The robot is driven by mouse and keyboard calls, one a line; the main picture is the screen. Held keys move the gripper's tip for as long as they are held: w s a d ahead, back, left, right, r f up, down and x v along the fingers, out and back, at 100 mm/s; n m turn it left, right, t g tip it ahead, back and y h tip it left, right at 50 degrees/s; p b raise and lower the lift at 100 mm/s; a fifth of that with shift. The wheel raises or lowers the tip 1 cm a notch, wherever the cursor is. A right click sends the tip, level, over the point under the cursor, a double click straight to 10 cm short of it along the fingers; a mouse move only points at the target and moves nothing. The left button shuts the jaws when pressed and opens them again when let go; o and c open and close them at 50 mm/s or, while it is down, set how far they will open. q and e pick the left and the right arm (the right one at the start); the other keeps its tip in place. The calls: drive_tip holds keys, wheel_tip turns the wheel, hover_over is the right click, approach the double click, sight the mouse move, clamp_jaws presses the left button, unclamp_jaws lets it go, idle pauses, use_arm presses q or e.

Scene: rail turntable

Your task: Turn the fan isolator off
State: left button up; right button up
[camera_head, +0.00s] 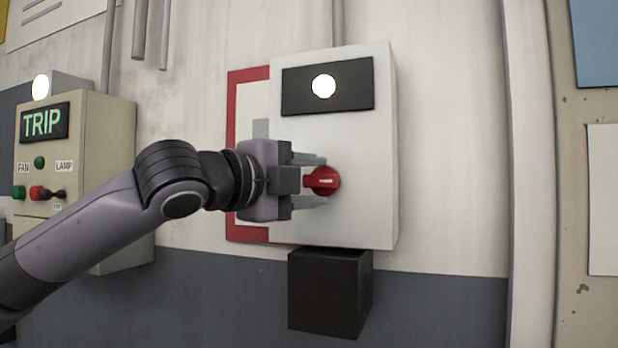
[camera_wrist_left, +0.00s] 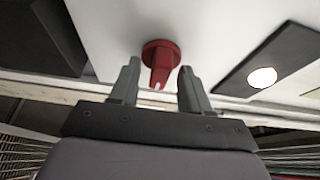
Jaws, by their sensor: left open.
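The fan isolator is a white wall box (camera_head: 350,215) with a red rotary knob (camera_head: 324,181) on its front. The knob has a pale mark that lies roughly level in the head view. My left gripper (camera_head: 318,181) is open, with one finger above and one below the knob. In the left wrist view, the red knob (camera_wrist_left: 161,62) stands just ahead of and between the open fingertips (camera_wrist_left: 158,72). I cannot tell whether either finger touches it. The right gripper is not in view.
A black panel (camera_head: 360,85) with a lit white lamp (camera_head: 323,86) is above the knob. A black box (camera_head: 330,290) is under the isolator. A beige control box (camera_head: 100,150) with a TRIP sign (camera_head: 43,122) and buttons stands at left. Grey conduits (camera_head: 140,30) run above.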

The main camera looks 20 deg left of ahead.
use_arm(q)
drive_tip(key=shift+c, duration=0.3)
clamp_jaws()
